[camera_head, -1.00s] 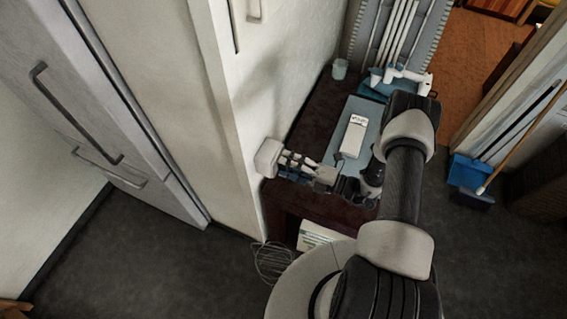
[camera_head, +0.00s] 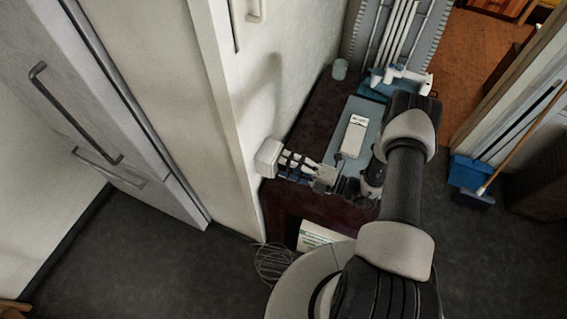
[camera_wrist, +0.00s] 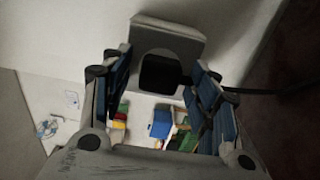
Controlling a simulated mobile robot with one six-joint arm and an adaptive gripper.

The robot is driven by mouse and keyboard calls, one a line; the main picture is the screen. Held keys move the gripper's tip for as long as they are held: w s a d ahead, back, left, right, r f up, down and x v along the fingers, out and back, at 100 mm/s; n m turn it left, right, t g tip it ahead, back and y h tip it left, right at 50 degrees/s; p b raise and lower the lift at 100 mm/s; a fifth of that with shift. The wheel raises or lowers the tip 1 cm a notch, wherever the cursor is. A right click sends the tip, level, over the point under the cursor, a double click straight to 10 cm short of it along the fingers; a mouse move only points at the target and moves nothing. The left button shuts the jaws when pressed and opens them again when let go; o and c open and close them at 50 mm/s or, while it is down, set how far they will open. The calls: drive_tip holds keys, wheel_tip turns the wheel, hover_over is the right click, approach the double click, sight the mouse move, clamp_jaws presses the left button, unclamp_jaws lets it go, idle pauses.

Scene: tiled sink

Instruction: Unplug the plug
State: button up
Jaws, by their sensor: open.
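The black plug (camera_wrist: 158,72) sits in a pale box-shaped socket (camera_wrist: 165,35) on the wall, with a dark cord running off to the right in the wrist view. In the head view the socket box (camera_head: 268,157) sticks out from the white wall; the plug cannot be made out there. My gripper (camera_wrist: 159,80) is open, with its blue-padded fingers on either side of the plug. I cannot tell whether either pad touches it. In the head view my gripper (camera_head: 286,165) points left at the socket box, its fingertips close to it.
A dark table (camera_head: 310,120) stands below and behind my gripper, with a blue-grey mat (camera_head: 372,118) and a white box (camera_head: 353,137) on it. A cup (camera_head: 340,69) stands at the back. A wire basket (camera_head: 273,263) is on the floor, which is clear at left.

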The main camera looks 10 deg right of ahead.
idle(0.4)
clamp_jaws()
idle(0.6)
drive_tip(key=shift+s+d, duration=0.1)
drive_tip(key=shift+b+v, duration=0.55)
drive_tip(key=shift+v, duration=2.35)
drive_tip(key=shift+r, duration=0.1)
